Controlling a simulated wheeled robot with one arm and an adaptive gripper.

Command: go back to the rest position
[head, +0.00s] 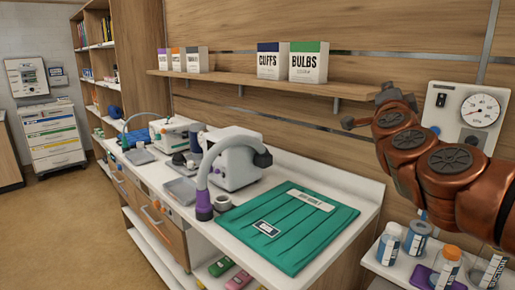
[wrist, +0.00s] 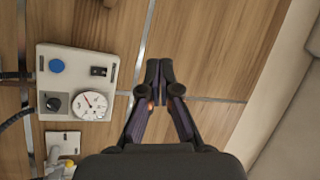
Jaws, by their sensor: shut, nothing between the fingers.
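My gripper (wrist: 159,72) is in the middle of the wrist view. Its two fingers meet at the tips and nothing is between them. It faces the wooden wall panels and appears apart from them. In the head view my reddish-brown arm reaches in from the right edge, above the right end of the counter and in front of the wall. The gripper's fingers are not clear in the head view.
A wall unit with a gauge (head: 481,110) is beside my arm; it also shows in the wrist view (wrist: 75,85). A shelf (head: 270,84) holds boxes. The counter (head: 345,180) bears a green folded cloth (head: 290,225) and devices. Bottles (head: 417,238) stand below my arm. Floor (head: 70,225) is clear at left.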

